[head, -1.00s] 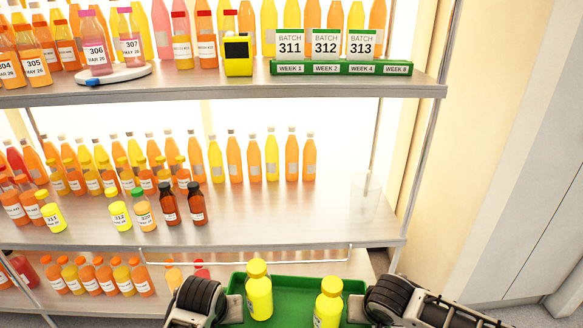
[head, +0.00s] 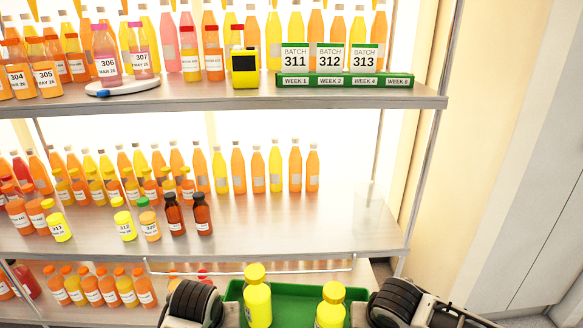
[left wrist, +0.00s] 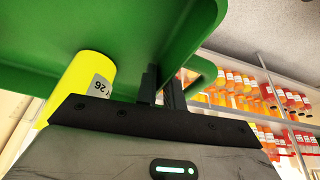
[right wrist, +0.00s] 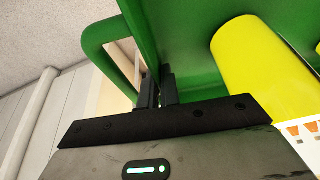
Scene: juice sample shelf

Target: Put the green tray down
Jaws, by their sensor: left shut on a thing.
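The green tray (head: 290,303) is at the bottom of the head view, in front of the shelf, between my two grippers. Two yellow bottles (head: 257,302) (head: 331,310) stand upright in it. My left gripper (head: 228,313) is shut on the tray's left end; the left wrist view shows its fingers (left wrist: 160,84) at the green rim from below. My right gripper (head: 364,315) holds the right end; its fingers (right wrist: 157,90) close on the green handle side in the right wrist view. The tray's underside support is not visible.
The middle shelf (head: 300,232) has free room at its front right, near a clear glass (head: 366,204). Two brown bottles (head: 202,215) and several juice bottles stand to its left. The upper shelf holds a green stand of batch cards (head: 345,80) and a yellow device (head: 244,68).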

